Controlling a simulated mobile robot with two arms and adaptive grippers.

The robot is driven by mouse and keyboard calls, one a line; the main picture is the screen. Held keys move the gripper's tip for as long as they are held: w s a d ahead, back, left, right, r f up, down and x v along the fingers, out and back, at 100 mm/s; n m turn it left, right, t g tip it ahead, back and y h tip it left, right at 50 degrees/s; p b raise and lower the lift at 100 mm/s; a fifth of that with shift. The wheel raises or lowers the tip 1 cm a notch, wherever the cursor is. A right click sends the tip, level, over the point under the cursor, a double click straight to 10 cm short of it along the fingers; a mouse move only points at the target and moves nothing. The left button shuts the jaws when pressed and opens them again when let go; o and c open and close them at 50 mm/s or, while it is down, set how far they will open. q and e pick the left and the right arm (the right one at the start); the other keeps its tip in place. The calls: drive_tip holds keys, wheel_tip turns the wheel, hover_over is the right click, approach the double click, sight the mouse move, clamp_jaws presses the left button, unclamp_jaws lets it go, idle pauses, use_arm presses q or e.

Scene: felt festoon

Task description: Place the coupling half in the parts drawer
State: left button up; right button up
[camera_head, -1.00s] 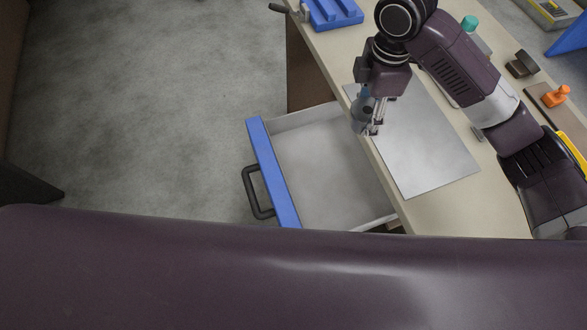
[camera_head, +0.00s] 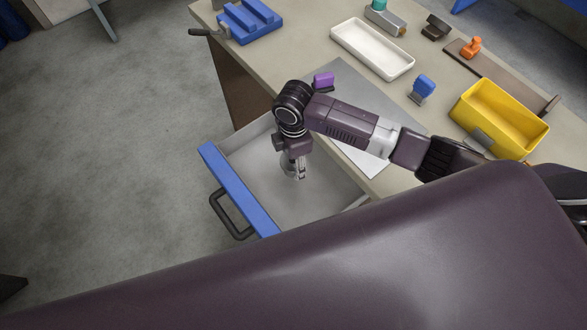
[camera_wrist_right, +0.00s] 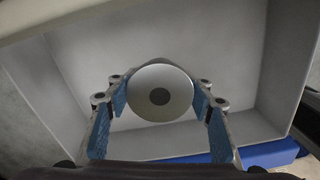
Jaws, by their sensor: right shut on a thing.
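The parts drawer (camera_head: 265,221) is pulled out, with a grey-white inside, a blue front and a dark handle. My right gripper (camera_head: 293,178) hangs over the open drawer, pointing down. In the right wrist view my right gripper (camera_wrist_right: 160,112) has its two blue-padded fingers on either side of the coupling half (camera_wrist_right: 178,82), a round grey metal disc with a dark centre hole. It is shut on this disc. The drawer interior (camera_wrist_right: 215,45) shows behind the disc and looks empty. In the head view the coupling half is mostly hidden by the gripper. My left gripper is not in view.
The worktop holds a white tray (camera_head: 372,51), a yellow bin (camera_head: 505,118), a blue fixture (camera_head: 249,22), a small blue part (camera_head: 424,86), a purple part (camera_head: 324,79) and an orange part (camera_head: 471,46). A grey sheet (camera_head: 352,95) lies beneath my right arm. The drawer floor is clear.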

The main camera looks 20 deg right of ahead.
wheel_tip(320, 180, down, 5)
drive_tip(key=shift+r, duration=0.15)
idle(0.3)
drive_tip(key=o, duration=1.5)
drive_tip(key=shift+f, duration=0.2)
drive_tip(key=shift+r, duration=0.25)
wheel_tip(320, 180, up, 12)
drive_tip(key=shift+f, duration=0.1)
